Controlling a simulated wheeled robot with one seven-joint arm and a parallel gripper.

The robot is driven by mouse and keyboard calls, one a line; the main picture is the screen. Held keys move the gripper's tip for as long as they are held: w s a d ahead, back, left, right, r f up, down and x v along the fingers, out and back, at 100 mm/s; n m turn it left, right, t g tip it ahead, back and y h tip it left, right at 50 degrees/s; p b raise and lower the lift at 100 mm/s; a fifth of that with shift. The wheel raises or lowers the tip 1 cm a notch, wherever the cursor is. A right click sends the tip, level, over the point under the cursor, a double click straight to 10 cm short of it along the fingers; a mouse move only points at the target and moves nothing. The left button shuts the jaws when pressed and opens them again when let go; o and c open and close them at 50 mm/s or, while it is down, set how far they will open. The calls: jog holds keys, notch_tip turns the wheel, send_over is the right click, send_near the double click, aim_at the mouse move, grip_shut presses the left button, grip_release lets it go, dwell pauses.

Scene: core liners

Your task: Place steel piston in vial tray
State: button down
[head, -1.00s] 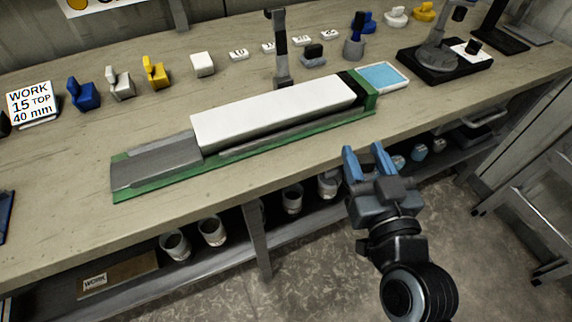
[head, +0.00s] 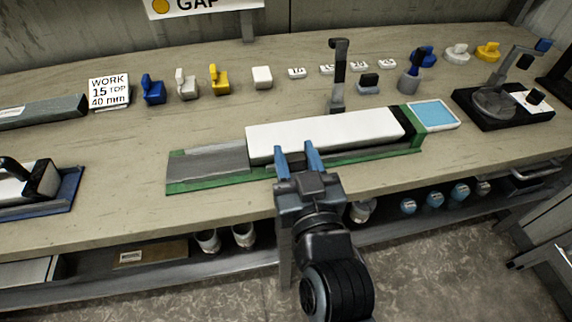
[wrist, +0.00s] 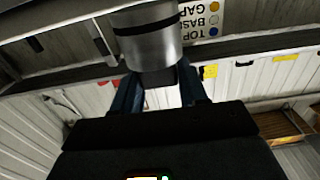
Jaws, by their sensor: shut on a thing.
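The steel piston (wrist: 150,48), a silver cylinder with a dark band, shows in the wrist view at the blue fingers of my gripper (wrist: 160,88). My gripper is shut on it. In the head view my gripper (head: 296,151) is in front of the long white block, and I cannot make out the piston there. A small white-rimmed tray with a light blue inside (head: 455,125) lies at the right end of the green base. I cannot tell whether it is the vial tray.
A long white block (head: 320,135) lies on a green base (head: 205,185) on the bench. A dark upright post (head: 338,75) stands behind it. A black stand (head: 505,105) is at the right, and a blue tray (head: 70,190) at the left. Bare bench lies between the blue tray and green base.

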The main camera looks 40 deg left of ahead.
jog(key=shift+a+f, duration=0.65)
jog(key=shift+a, duration=0.35)
jog(key=shift+f, duration=1.9)
jog(key=shift+f, duration=0.1)
jog(key=shift+f+b, duration=0.1)
jog(key=shift+b, duration=0.3)
jog(key=c, duration=0.6)
grip_release()
